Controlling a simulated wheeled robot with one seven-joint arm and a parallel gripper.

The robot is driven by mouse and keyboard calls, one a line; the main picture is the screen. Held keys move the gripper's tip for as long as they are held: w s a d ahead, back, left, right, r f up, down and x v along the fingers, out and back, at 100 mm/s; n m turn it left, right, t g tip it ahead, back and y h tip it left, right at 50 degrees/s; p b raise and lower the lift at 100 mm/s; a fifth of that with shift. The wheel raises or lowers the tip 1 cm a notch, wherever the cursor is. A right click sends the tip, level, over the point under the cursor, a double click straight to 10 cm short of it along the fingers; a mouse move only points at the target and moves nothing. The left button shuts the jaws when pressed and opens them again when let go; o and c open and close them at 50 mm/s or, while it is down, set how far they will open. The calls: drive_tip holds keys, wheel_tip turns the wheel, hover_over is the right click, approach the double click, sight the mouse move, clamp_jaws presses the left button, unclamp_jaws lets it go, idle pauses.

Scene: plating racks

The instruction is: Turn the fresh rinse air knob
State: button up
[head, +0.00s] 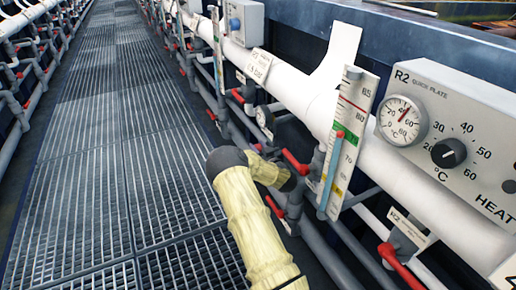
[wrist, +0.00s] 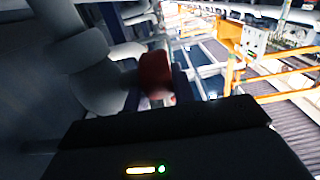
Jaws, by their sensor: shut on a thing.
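The fingertips are hidden there. A red lever (head: 296,162) shows just beyond that end. I cannot read any label naming the fresh rinse air knob.
A clear flow gauge (head: 349,140) stands right of my gripper. The R2 quick plate panel (head: 455,125) has a dial and a black knob. Another red lever (head: 400,266) is at the lower right. The grated walkway (head: 110,150) on the left is clear.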

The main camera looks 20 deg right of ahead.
drive_tip(key=shift+r+g+p, duration=0.25)
drive_tip(key=shift+g+p, duration=0.15)
drive_tip(key=shift+p, duration=0.85)
drive_tip(key=shift+g+p, duration=0.3)
drive_tip(key=shift+p, duration=0.35)
drive_tip(key=shift+f, duration=0.25)
drive_tip(key=o, duration=0.7)
drive_tip(key=shift+f+b, duration=0.3)
drive_tip(key=shift+b, duration=0.8)
drive_tip(key=t+b, duration=0.1)
drive_tip(key=b, duration=0.1)
drive_tip(key=shift+b, duration=0.35)
